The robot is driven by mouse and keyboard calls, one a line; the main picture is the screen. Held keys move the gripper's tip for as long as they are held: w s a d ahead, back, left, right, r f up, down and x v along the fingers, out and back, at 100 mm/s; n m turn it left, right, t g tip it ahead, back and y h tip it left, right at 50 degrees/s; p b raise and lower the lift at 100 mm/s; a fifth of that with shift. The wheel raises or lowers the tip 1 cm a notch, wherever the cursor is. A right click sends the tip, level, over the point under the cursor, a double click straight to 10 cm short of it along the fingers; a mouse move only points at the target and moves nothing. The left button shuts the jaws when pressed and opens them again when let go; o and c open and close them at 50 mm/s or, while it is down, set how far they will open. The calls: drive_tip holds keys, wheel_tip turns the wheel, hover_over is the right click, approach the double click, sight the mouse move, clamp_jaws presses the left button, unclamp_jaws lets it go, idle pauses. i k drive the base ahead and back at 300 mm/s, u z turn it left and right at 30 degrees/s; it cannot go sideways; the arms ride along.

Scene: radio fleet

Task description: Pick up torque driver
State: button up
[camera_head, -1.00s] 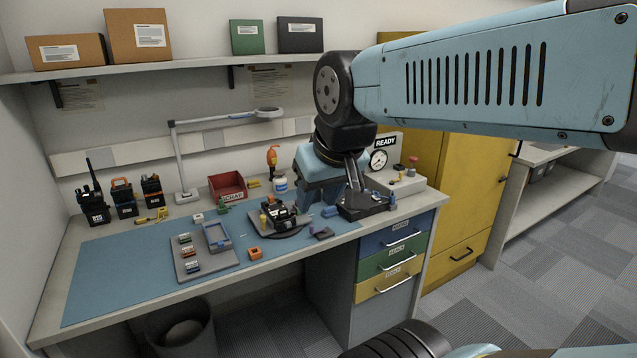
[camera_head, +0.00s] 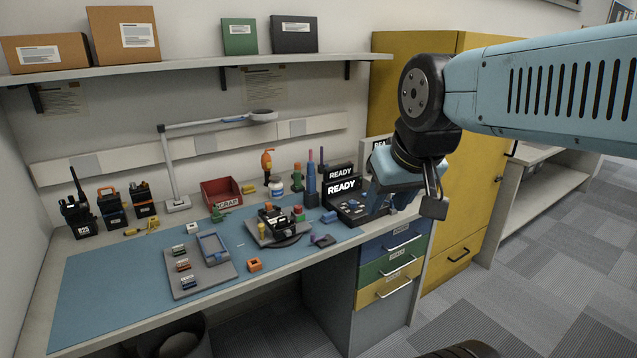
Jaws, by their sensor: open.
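An orange tool with a rounded top (camera_head: 267,161) stands upright at the back of the bench, behind a small white-and-blue jar; it looks like the torque driver, though it is small in view. My gripper (camera_head: 433,200) is at the right end of the bench, in front of the yellow cabinet and well to the right of the orange tool. Its fingers point down and are open, and I see nothing between them. The wrist hides part of the equipment behind it.
A black READY unit (camera_head: 345,195) and blue upright pieces (camera_head: 311,187) stand between my gripper and the orange tool. A red scrap bin (camera_head: 222,192), a round fixture (camera_head: 279,237) and a parts tray (camera_head: 203,280) sit leftward. A lamp (camera_head: 173,170) stands behind. The blue mat's left is clear.

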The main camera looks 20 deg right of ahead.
sight(311, 178)
drive_tip(key=i, duration=1)
drive_tip(key=z, duration=0.05)
